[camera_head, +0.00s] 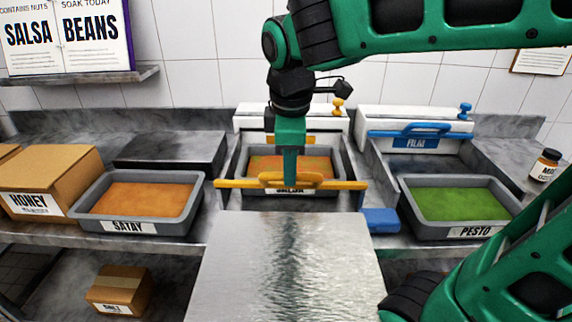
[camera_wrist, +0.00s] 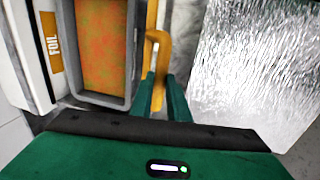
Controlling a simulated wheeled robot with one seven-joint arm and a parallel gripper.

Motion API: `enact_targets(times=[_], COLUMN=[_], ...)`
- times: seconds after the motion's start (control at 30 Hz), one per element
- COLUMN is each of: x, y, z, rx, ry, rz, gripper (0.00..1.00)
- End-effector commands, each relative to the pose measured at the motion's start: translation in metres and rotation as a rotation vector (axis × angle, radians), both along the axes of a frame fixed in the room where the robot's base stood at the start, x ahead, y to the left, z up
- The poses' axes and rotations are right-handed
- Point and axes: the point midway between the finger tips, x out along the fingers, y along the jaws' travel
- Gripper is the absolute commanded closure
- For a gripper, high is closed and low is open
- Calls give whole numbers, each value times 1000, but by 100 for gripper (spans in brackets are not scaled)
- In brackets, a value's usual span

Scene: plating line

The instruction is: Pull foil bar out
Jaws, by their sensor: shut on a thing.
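The foil bar is a yellow bar with a raised handle (camera_head: 236,184), lying across the front of the salsa tray in the head view. In the wrist view its yellow handle (camera_wrist: 158,42) stands between my fingers. My gripper (camera_head: 290,180) comes down from above and is shut on the handle; its green fingers also show in the wrist view (camera_wrist: 160,92). A sheet of silver foil (camera_head: 290,262) stretches from the bar toward me in the head view. The foil dispenser (camera_head: 250,120) is white, behind the salsa tray, with a FOIL label (camera_wrist: 53,45) in the wrist view.
The salsa tray (camera_head: 240,165) sits under and behind the bar. The satay tray (camera_head: 190,215) is left, beside a honey box (camera_head: 62,172). The pesto tray (camera_head: 413,230) is right, before a film dispenser (camera_head: 365,124) with a blue bar. A blue block (camera_head: 380,219) lies right of the foil.

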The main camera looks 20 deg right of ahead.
Motion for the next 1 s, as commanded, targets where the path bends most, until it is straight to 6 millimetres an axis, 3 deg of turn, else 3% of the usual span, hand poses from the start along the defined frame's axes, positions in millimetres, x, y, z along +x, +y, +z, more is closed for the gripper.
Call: enact_targets(times=[0.13, 0.17, 0.2, 0.23, 0.63, 1.0], x=[0, -1, -1, 0, -1, -10], y=[2, 2, 2, 2, 2, 7], z=[1, 1, 1, 1, 8, 71], rx=[1, 1, 1, 1, 0, 1], ry=[-1, -1, -1, 0, 0, -3], rz=[7, 7, 7, 7, 4, 4], gripper=[100, 78, 68, 66, 66, 66])
